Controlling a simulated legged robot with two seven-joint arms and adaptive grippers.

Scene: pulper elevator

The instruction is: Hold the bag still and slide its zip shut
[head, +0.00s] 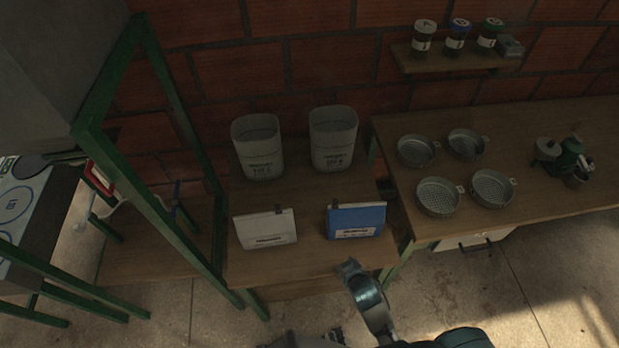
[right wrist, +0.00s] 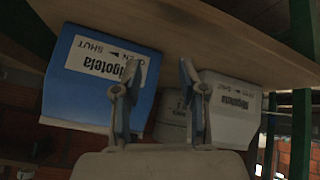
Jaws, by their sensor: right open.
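A blue bag (head: 357,222) with a white label stands on the low wooden table, right of a white bag (head: 266,230). A small dark tab (head: 336,205) shows at the left of the blue bag's top edge. My right gripper (head: 350,267) is in front of the blue bag, near the table's front edge, apart from it in the head view. In the right wrist view its fingers (right wrist: 158,88) are spread and empty, with the blue bag (right wrist: 97,78) and white bag (right wrist: 228,108) upside down beyond them. My left gripper is not clearly visible.
Two pale bins (head: 257,150) (head: 333,140) stand behind the bags. A green metal frame (head: 165,200) rises left of the table. A right-hand bench (head: 540,205) holds several round sieves and a green device (head: 570,160). Jars stand on a wall shelf (head: 455,64).

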